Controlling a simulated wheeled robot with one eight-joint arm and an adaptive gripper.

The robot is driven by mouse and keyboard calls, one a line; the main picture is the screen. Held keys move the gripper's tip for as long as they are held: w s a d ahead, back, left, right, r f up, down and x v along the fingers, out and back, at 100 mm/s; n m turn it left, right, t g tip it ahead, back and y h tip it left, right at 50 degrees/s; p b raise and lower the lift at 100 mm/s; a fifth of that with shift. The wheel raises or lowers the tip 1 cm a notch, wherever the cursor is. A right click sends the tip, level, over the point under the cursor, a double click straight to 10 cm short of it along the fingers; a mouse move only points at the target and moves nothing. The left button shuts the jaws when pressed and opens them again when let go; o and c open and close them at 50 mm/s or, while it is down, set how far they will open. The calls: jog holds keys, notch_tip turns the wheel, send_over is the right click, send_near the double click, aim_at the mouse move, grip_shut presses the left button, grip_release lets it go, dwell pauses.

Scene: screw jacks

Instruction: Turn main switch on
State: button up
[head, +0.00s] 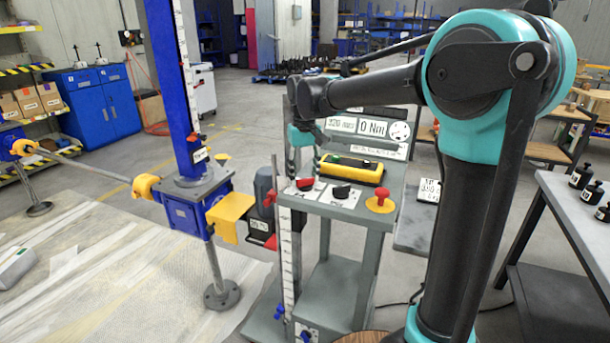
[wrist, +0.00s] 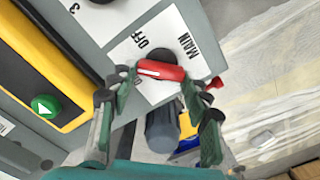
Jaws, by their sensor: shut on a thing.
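The main switch is a red rotary knob (wrist: 161,70) on a white label reading OFF and MAIN, in the wrist view. It also shows at the left end of the control panel in the head view (head: 304,183). A white mark is on the knob, near its left end in the wrist view. My gripper (wrist: 157,81) is shut on the knob, one finger at each end. In the head view my gripper (head: 303,167) reaches down onto it from above. The ON marking is not readable in either view.
A black knob (head: 341,191) sits beside the main switch. A yellow-and-black button box (head: 350,168) with a green button (wrist: 45,106) lies behind. A red emergency button (head: 380,194) is at the right. The blue screw jack (head: 188,206) stands to the left.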

aim_at(303, 179)
jog(key=n, duration=0.4)
jog(key=shift+s+a, duration=0.1)
jog(key=shift+s+n, duration=0.1)
jog(key=shift+n, duration=2.4)
jog(key=o, duration=1.2)
jog(key=shift+c, duration=0.2)
jog(key=shift+r, duration=0.1)
notch_tip(303, 179, up, 12)
jog(key=shift+s+a, duration=0.1)
